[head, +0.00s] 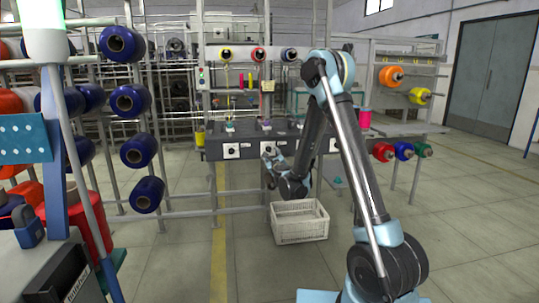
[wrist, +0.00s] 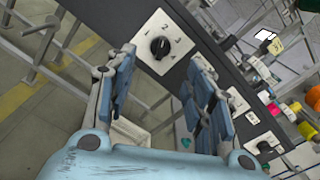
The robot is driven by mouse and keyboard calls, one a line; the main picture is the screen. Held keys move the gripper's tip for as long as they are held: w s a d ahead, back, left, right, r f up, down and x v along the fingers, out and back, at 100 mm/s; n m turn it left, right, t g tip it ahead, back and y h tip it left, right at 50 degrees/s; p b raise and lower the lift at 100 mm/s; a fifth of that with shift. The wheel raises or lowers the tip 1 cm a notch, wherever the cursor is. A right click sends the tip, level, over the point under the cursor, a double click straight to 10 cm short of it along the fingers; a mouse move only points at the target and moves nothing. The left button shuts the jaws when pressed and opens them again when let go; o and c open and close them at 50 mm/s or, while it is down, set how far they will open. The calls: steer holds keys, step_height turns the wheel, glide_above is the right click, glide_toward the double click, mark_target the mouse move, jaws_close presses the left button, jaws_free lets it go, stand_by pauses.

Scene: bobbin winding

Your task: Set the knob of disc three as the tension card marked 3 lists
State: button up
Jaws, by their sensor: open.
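In the wrist view a black knob (wrist: 160,48) sits on a white numbered dial plate (wrist: 144,52) on a dark panel. Its light mark points roughly up the picture, towards the 2; the exact setting is hard to tell. My gripper (wrist: 164,92) is open and empty, with the knob beyond its fingertips and apart from them. In the head view my gripper (head: 268,158) is in front of the dark panel and hides part of it. I cannot tell which disc this knob belongs to. A small pale card (head: 268,86) hangs above the panel; its writing is unreadable.
More dials stand along the panel, a middle one (wrist: 236,100) and a lower one (wrist: 264,147). A white crate (head: 300,222) stands on the floor below my gripper. Blue bobbins (head: 138,151) hang on a rack at left. Floor at right is clear.

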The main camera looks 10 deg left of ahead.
mark_target(269, 151)
steer(key=x, duration=0.8)
steer(key=shift+w, duration=0.25)
steer(key=c, duration=1.1)
